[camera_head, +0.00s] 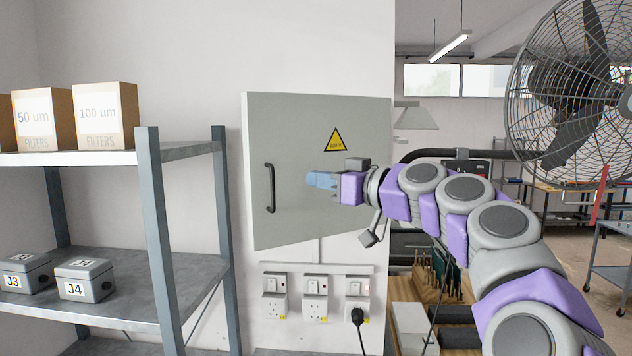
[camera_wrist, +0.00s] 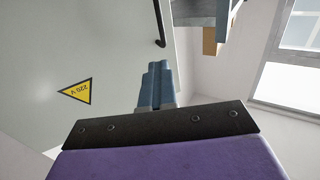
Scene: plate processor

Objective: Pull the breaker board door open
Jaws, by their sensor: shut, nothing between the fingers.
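The breaker board door (camera_head: 305,215) is a grey panel on the wall with a yellow 220 V warning triangle. Its black bar handle (camera_head: 270,188) is upright near the door's left edge. The door looks angled out from the wall, but I cannot tell exactly how far. My gripper (camera_head: 309,180) is shut and empty in front of the door, to the right of the handle and apart from it in the picture. In the wrist view, my blue fingers (camera_wrist: 154,72) are together, with the door (camera_wrist: 70,45) on the left and the handle's end (camera_wrist: 159,22) beyond them.
A metal shelf (camera_head: 110,257) with filter boxes (camera_head: 106,115) and grey J3 and J4 boxes (camera_head: 84,280) stands at the left. Sockets (camera_head: 315,305) with a black plug (camera_head: 357,318) are below the door. A large fan (camera_head: 575,80) is at the upper right.

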